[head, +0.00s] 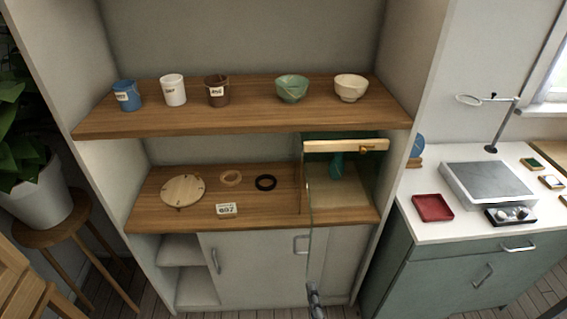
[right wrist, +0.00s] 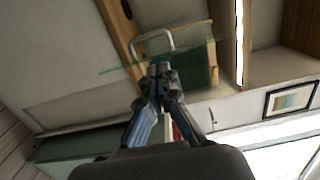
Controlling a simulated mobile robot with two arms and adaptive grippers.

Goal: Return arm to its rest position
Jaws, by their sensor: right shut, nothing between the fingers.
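My right gripper (head: 314,290) shows as a small dark grey piece at the bottom edge of the head view, in front of the lower cabinet doors. The rest of that arm is out of the head view. In the right wrist view the same gripper (right wrist: 160,70) has its two fingertips together, with nothing between them. Beyond the tips there is a greenish glass pane (right wrist: 188,42) and a pale bar handle (right wrist: 153,40). I cannot tell whether the fingers touch the glass. My left gripper is not in view.
A wooden shelf (head: 250,122) holds cups and bowls. Below it, a wooden counter (head: 280,205) holds a round board (head: 183,190), rings and a label. A white worktop (head: 430,172) lies further right.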

